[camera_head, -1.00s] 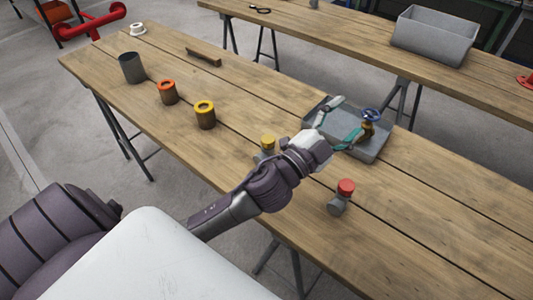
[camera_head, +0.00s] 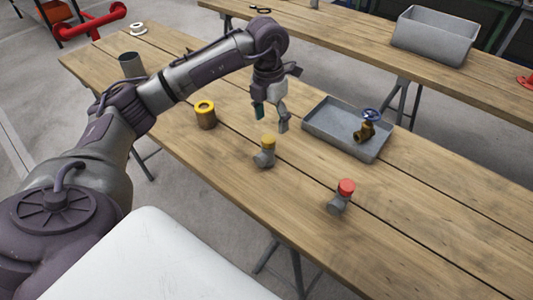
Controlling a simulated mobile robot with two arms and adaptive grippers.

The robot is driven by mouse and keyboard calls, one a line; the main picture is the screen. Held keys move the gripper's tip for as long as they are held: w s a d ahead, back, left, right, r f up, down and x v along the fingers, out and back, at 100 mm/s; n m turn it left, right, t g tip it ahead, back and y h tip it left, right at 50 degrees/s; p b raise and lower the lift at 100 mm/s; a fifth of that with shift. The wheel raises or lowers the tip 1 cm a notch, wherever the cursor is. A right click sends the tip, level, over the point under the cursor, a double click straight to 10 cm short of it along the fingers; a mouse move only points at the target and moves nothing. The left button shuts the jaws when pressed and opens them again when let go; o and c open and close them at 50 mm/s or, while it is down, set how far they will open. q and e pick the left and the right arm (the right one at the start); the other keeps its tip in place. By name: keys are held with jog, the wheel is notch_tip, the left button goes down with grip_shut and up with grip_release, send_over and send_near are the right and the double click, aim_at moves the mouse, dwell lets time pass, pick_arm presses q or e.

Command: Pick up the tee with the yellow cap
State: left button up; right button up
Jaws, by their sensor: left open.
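The tee with the yellow cap (camera_head: 265,152) stands on the near wooden table, grey below with the yellow cap on top. My left gripper (camera_head: 271,122) points down above the table, just behind and above the tee, apart from it. It is open with nothing between its fingers. My right gripper is not in view.
A grey tray (camera_head: 318,133) holds a valve with a blue handwheel (camera_head: 369,118). A red-capped tee (camera_head: 342,195) stands to the right. A yellow-ringed cylinder (camera_head: 205,114) and a dark cylinder (camera_head: 131,66) stand left. A grey bin (camera_head: 434,38) is on the far table.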

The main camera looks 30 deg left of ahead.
aim_at(266, 139)
pick_arm(q)
jog(key=shift+s+a+f+y, duration=0.1)
jog(key=shift+a+f+y, duration=0.2)
jog(key=shift+a, duration=0.55)
notch_tip(266, 139, down, 6)
jog(key=shift+f+p, duration=0.1)
jog(key=shift+p, duration=0.4)
jog(key=shift+d+f, duration=0.1)
jog(key=shift+f, duration=0.55)
jog(key=f+p, duration=0.1)
jog(key=f, duration=0.3)
jog(key=shift+d+f+p, duration=0.1)
jog(key=shift+d+p, duration=0.1)
jog(key=shift+p, duration=0.15)
jog(key=shift+f, duration=0.55)
jog(key=shift+r, duration=0.1)
grip_shut()
